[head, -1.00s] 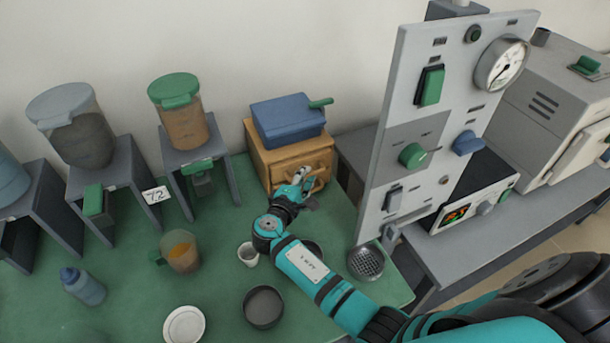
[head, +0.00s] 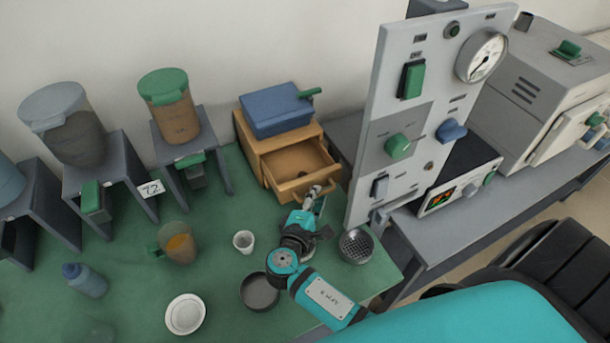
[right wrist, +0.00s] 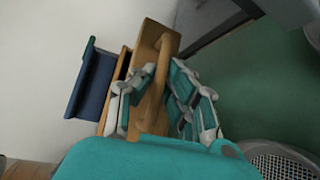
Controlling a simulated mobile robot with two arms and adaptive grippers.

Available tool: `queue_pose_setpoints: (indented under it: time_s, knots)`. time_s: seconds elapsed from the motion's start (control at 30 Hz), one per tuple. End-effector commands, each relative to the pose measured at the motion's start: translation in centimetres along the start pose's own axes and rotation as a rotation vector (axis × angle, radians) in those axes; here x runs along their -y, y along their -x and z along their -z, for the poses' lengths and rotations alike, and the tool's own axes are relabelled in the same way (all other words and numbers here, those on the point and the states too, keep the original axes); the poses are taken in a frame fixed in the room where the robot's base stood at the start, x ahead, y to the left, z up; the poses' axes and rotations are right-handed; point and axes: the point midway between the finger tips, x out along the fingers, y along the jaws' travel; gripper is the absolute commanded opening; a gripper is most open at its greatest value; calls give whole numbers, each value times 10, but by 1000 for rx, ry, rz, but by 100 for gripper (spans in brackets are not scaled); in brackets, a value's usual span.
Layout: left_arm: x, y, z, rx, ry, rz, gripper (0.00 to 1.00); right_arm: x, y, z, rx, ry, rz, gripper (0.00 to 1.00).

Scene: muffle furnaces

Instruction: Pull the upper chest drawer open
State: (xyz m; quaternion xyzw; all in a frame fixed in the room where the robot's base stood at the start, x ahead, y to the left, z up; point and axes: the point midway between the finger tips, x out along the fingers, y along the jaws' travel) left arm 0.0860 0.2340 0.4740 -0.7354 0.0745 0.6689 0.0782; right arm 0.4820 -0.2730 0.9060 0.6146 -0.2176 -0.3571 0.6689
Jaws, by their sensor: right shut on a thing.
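The wooden chest (head: 247,133) stands at the back of the green table, against the wall. Its upper drawer (head: 290,167) is pulled well out towards me, and its inside looks empty. My right gripper (head: 314,196) is at the drawer front, shut on the drawer's handle. In the right wrist view my right gripper's fingers (right wrist: 157,105) lie on both sides of the wooden handle (right wrist: 152,108), beside the drawer front (right wrist: 157,42). The lower part of the chest is hidden behind the open drawer and my gripper. My left gripper is not in view.
A blue box (head: 275,110) with a green handle sits on top of the chest. An upright grey control panel (head: 375,157) stands to the right. A strainer (head: 356,246), a dark bowl (head: 259,291) and a white cup (head: 243,241) stand near my right arm.

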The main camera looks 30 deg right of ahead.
Motion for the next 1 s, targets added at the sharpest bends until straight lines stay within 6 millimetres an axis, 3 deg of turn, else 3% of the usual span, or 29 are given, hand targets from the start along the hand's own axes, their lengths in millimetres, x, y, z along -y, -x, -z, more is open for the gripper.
queue_pose_setpoints:
  time_s: [0.37, 0.4, 0.57, 0.87, 1.0]
  knots:
    - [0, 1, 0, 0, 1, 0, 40, -2, 4, -5, 0, 0, -8, 0]
    - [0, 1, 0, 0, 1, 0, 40, -2, 4, -5, 1, 0, -8, 13]
    - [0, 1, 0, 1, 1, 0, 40, -1, 4, -5, 1, -1, -6, 34]
    - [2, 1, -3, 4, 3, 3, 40, 0, 6, -4, 0, -1, -3, 34]
    - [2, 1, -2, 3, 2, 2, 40, 1, 21, -5, 0, 0, -1, 34]
